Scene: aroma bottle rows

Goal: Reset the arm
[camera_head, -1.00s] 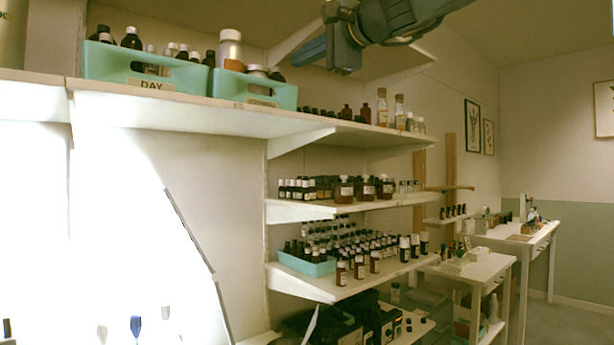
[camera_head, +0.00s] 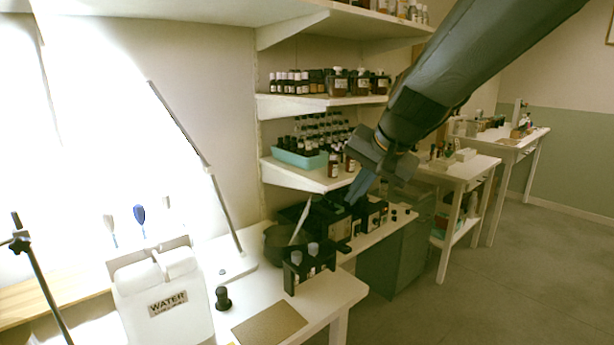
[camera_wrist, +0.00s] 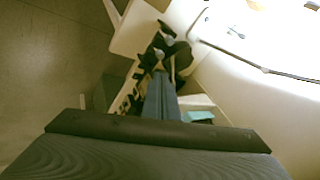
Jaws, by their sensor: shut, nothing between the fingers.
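My gripper (camera_head: 357,188) is shut and empty. In the head view it hangs from my dark arm, which reaches in from the upper right, and its fingers point down and left. It is in front of the lower shelf and the dark boxes, apart from the white table. In the wrist view the shut fingers of my gripper (camera_wrist: 160,98) point toward a black bottle rack, with nothing held between them.
Bottles crowd the middle shelf (camera_head: 300,101) and the lower shelf (camera_head: 300,177). A black rack (camera_head: 309,270), a WATER container (camera_head: 165,300) and a brown mat (camera_head: 270,325) are on the white table (camera_head: 335,292). Open floor (camera_head: 480,290) lies to the right.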

